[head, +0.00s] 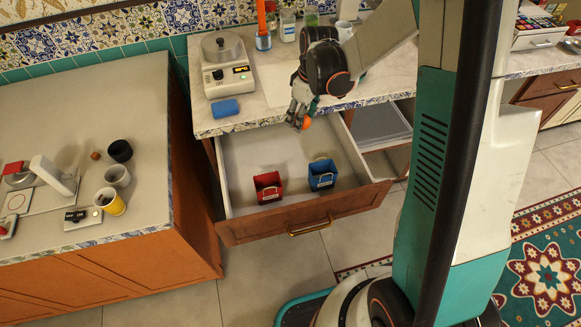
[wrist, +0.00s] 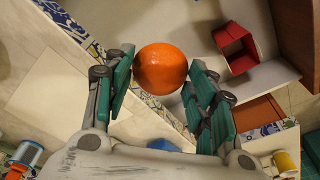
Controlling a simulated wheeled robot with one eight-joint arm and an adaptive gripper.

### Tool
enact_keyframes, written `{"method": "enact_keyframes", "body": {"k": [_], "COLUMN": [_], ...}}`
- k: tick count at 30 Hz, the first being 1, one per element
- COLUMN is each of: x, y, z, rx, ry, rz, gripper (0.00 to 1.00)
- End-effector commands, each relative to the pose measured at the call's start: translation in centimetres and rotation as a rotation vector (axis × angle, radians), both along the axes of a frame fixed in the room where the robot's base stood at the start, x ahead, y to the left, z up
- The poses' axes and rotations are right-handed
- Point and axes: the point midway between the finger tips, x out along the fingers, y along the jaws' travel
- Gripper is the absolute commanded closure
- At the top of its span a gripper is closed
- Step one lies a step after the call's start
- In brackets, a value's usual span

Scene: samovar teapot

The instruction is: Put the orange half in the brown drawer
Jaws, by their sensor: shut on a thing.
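The orange half (head: 306,123) is a small orange ball-like shape in the head view and a large rounded one in the wrist view (wrist: 161,70). My gripper (head: 298,115) is shut on it, with a green-padded finger on each side in the wrist view. The gripper holds it over the back part of the brown drawer (head: 350,203), near the worktop's front edge. The drawer is pulled open, with a brown wooden front, a brass handle and a pale inside. Its height above the drawer floor is hard to tell.
Inside the drawer stand a red bin (head: 268,186) and a blue bin (head: 322,174), with bare floor behind and left of them. A scale-like device (head: 228,62) and a blue sponge (head: 225,108) sit on the worktop. A counter with cups (head: 110,201) is at left.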

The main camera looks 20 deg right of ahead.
Motion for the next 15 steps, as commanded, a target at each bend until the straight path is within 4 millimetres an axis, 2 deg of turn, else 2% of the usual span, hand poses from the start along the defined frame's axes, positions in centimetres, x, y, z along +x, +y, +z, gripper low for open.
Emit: {"method": "enact_keyframes", "body": {"k": [7, 15], "x": [0.4, 0.4], "y": [0.0, 0.0], "z": [-3.1, -9.8], "rx": [0.003, 0.003], "ry": [-0.004, -0.005], "rz": [0.086, 0.083], "gripper": [0.74, 0.74]}}
